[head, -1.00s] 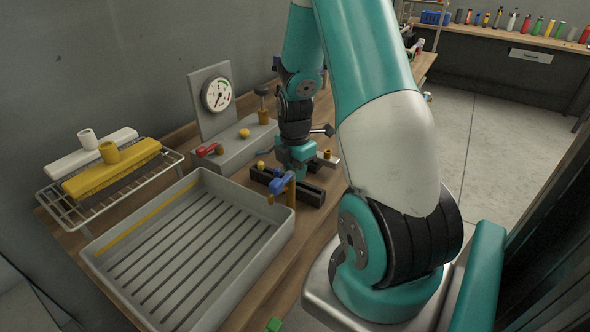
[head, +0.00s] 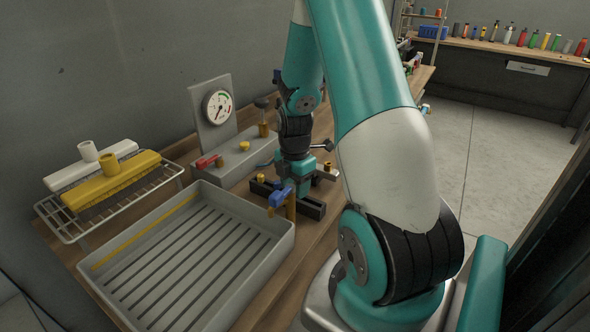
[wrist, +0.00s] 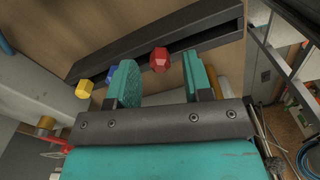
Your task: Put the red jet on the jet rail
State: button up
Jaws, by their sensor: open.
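The red jet (wrist: 159,60) is a small faceted piece between my gripper's teal fingers (wrist: 162,80) in the wrist view. The fingers stand open with a gap on both sides of it. The jet rail (wrist: 205,30) is a long dark slotted bar behind them, and the red jet appears to sit at its slot. I cannot tell how deep it sits. In the head view my gripper (head: 299,188) is low at the dark rail (head: 313,211), and the red jet is hidden.
A grey slatted tray (head: 284,246) lies in front of the rail. A wire rack (head: 70,229) with a yellow and a white brush stands at left. Behind are a gauge (head: 218,107) and a grey block with a red lever (head: 206,161).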

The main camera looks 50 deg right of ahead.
notch_tip(320, 180, up, 13)
jog(key=a+r+m+t+y, duration=0.1)
jog(key=a+r+m, duration=0.1)
jog(key=a, duration=0.8)
jog(key=a+r+m+y, duration=0.1)
jog(key=a+r+m, duration=0.1)
jog(key=a, duration=0.8)
jog(key=s+a+r+m+y, duration=0.1)
jog(key=s+a+m, duration=0.1)
jog(key=s+a, duration=0.4)
jog(key=s+a+r+m+g+y, duration=0.1)
jog(key=s+a+r+m, duration=0.1)
jog(key=s+a, duration=0.4)
jog(key=a, duration=0.3)
jog(key=shift+s+m+b, duration=0.15)
jog(key=shift+m+b, duration=0.25)
